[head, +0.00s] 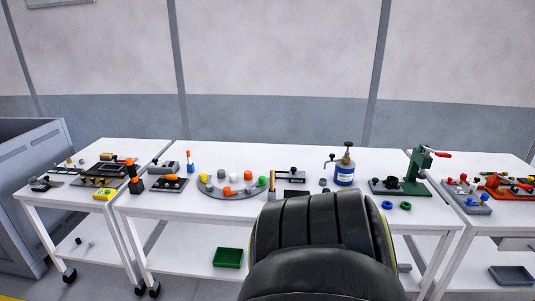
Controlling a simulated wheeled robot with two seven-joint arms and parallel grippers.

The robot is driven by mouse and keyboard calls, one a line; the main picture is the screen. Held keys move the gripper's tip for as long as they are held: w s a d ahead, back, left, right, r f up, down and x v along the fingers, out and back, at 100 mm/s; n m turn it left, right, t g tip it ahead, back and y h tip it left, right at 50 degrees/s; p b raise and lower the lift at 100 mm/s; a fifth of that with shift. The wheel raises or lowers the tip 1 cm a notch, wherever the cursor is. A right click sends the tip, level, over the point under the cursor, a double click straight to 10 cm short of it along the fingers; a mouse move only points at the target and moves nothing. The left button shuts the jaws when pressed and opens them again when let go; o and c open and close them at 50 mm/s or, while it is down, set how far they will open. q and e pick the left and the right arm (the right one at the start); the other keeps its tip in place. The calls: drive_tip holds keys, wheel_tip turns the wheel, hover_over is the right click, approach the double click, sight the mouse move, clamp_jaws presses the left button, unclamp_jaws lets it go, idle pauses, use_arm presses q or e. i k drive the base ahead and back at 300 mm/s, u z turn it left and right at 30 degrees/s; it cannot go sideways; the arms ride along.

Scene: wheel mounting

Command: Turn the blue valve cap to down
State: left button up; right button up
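I cannot pick out a blue valve cap in the head view. A large black wheel tyre (305,219) with grooved tread stands in the front middle, with a thin yellow line on its right side. A second smooth black rounded shape (320,279) overlaps its lower part. The tyre's side faces are mostly hidden from here, so any valve on them does not show. Neither of my grippers is in view.
White tables (225,212) run across behind the tyre. They carry a blue can (344,175), a green press (415,170), blue and green rings (387,204), and a curved grey tray (215,192) of coloured pieces. A green bin (227,257) is on the lower shelf. A grey crate (30,200) stands left.

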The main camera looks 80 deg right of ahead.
sight(484, 196)
drive_tip(key=z, duration=2.65)
drive_tip(key=i, duration=0.5)
drive_tip(key=z, duration=1.55)
